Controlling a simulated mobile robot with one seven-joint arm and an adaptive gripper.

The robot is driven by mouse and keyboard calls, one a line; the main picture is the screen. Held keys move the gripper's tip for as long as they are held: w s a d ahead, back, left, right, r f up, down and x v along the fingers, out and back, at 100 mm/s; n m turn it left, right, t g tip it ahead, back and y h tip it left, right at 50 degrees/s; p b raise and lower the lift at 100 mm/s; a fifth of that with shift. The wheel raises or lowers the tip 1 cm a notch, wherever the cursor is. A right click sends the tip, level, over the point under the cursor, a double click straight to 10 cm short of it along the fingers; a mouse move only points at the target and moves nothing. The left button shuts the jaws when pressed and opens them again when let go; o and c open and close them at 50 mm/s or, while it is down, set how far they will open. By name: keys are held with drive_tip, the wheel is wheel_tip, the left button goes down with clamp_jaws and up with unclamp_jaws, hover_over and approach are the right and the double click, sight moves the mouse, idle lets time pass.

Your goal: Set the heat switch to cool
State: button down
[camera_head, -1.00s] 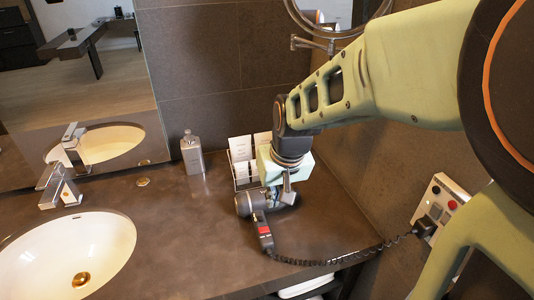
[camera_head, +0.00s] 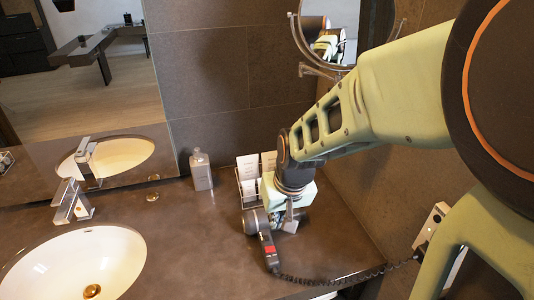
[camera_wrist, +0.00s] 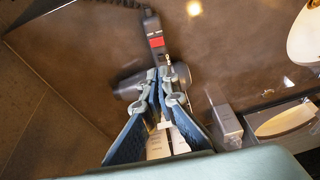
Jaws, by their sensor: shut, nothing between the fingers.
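A dark hair dryer lies on the brown vanity counter, its barrel (camera_head: 250,222) to the left of my gripper and its handle (camera_head: 267,246) pointing toward the front. The handle carries a red patch (camera_wrist: 156,42), with a small pale mark farther along it in the wrist view. Which part is the heat switch, and its setting, I cannot tell. My gripper (camera_wrist: 167,70) is shut and empty, pointing down over the barrel near the base of the handle. Its fingers hide part of the barrel; I cannot tell whether they touch it.
A black coiled cord (camera_head: 330,281) runs from the handle to a wall unit (camera_head: 432,226) at right. A bottle (camera_head: 201,171) and a rack with white cards (camera_head: 248,172) stand behind. The sink (camera_head: 85,262) and faucet (camera_head: 70,202) are at left. The counter between sink and dryer is clear.

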drive_tip(key=shift+s, duration=0.1)
idle(0.4)
drive_tip(key=b, duration=0.4)
hover_over(268, 249)
drive_tip(key=f, duration=1.1)
drive_tip(key=shift+s+d+f, duration=0.25)
drive_tip(key=shift+s+f, duration=0.1)
drive_tip(key=shift+a+f+b, duration=0.15)
drive_tip(key=shift+f+b, duration=0.6)
drive_tip(key=shift+f, duration=0.15)
drive_tip(key=shift+f, duration=0.1)
